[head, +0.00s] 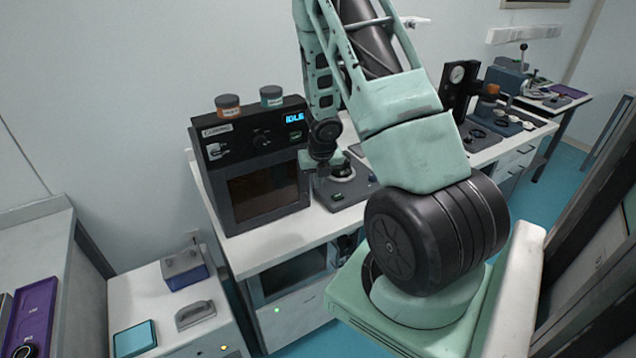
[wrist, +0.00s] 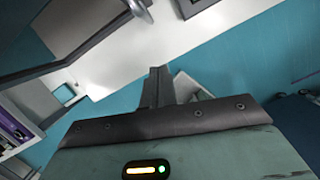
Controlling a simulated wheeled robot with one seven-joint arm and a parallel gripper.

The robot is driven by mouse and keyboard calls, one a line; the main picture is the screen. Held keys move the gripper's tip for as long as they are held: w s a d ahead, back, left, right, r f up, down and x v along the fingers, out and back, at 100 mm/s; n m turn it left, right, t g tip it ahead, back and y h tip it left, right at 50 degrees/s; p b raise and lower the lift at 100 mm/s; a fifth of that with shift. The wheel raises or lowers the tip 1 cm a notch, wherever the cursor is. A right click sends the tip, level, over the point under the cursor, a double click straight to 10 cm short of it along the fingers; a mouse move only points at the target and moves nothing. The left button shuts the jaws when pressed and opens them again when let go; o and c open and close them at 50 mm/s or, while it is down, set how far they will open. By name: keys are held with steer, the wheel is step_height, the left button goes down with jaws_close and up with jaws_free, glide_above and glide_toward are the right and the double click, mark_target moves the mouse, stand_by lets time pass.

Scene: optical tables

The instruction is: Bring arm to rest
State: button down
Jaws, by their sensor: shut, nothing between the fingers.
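My gripper (wrist: 159,88) shows in the wrist view as dark grey fingers close together, beyond a dark plate on its pale green housing. It is shut and holds nothing. In the wrist view, teal floor and part of a white surface lie beyond the fingers. In the head view, my arm, pale green with black joints, rises from the lower right and folds over at the top. Its far part comes down in front of the bench devices, beside the black oven (head: 268,190). The fingers cannot be clearly made out there.
The oven reads IDLE and carries two lidded jars (head: 228,104), (head: 271,96). It stands on a white bench (head: 290,232). A low cabinet at lower left bears a teal pad (head: 135,339), a grey handle (head: 195,314) and a box (head: 184,270). A purple tray (head: 32,318) is farther left.

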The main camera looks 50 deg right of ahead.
steer(key=shift+p+v, duration=0.85)
steer(key=shift+v, duration=1.2)
